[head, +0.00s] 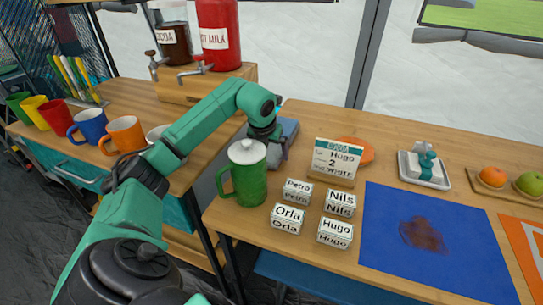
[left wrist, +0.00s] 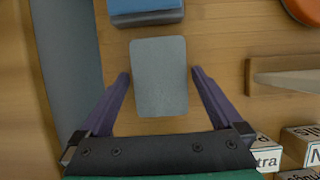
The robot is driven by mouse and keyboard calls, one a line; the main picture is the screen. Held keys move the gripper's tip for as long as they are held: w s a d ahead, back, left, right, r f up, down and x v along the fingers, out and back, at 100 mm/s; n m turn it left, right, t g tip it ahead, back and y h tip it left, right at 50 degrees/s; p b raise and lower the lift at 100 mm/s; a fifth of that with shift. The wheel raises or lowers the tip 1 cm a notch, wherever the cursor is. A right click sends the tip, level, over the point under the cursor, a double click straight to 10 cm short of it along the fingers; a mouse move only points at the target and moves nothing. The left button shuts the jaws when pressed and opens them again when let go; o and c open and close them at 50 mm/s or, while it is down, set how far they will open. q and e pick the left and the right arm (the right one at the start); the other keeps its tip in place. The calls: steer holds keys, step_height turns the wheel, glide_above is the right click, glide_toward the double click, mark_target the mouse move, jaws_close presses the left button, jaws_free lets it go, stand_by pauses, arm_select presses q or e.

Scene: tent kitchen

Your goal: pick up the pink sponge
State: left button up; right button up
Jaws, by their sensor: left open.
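No clearly pink sponge shows in either view. In the left wrist view a flat grey block (left wrist: 159,77) with rounded corners lies on the wood between my fingers; I cannot tell whether it is the sponge. My left gripper (left wrist: 160,78) is open, with one purple finger on each side of the block and gaps between. In the head view my left gripper (head: 279,152) points down behind the green mug (head: 247,173), and the block there is hidden by the mug and gripper. My right gripper is not in view.
A blue block (left wrist: 146,12) lies just beyond the grey one. Name blocks (head: 297,192) and an order card (head: 335,161) stand right of the gripper. A blue mat (head: 440,245) with a brown stain lies farther right. A white tray (head: 445,184) stands behind it.

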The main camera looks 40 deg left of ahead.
arm_select(q)
steer(key=c, duration=1.3)
step_height(320, 180, up, 13)
steer(key=p, duration=0.3)
step_height(320, 180, up, 8)
steer(key=f+p, duration=0.1)
steer(key=p, duration=0.1)
glide_above(271, 153)
steer(key=shift+r, duration=0.25)
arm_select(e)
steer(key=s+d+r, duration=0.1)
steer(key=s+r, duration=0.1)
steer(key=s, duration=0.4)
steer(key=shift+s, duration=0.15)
